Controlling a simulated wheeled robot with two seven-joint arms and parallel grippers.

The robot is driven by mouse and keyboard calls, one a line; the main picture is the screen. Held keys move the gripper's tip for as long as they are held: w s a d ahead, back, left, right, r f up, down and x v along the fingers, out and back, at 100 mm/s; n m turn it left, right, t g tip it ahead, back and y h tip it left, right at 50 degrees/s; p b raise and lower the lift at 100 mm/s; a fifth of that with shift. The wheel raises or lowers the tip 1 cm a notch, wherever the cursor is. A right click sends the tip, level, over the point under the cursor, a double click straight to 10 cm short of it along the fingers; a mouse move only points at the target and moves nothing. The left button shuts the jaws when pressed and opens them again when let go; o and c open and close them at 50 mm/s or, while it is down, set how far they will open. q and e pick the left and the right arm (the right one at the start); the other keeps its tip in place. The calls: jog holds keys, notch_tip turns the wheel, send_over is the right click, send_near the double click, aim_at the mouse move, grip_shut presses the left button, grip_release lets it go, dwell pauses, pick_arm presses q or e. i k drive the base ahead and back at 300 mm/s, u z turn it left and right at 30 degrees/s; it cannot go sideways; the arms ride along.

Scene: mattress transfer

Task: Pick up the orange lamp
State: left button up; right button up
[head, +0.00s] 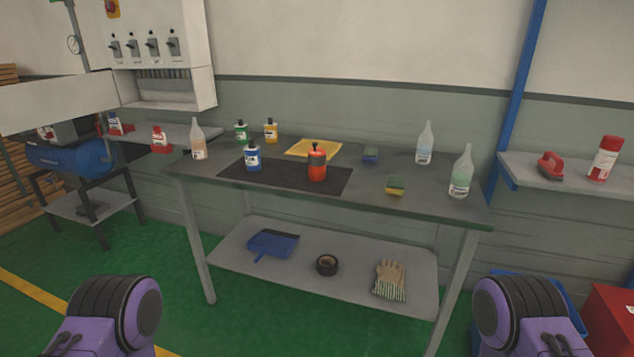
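An orange-red cylindrical object (317,168) with a dark, narrow top stands upright on a black mat (285,184) on the workbench. Parts of my two arms show at the bottom left and bottom right, well short of the bench. Neither of my grippers is in view.
A blue-labelled bottle (253,157) stands left of the orange object, and a yellow cloth (314,149) lies behind it. The workbench (420,208) has a lower shelf (352,283). Green floor lies in front.

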aim_at(317, 160)
jog(key=u, duration=0.85)
jog(key=i, duration=1.4)
jog(key=z, duration=0.8)
jog(key=i, duration=0.6)
jog(key=z, duration=0.65)
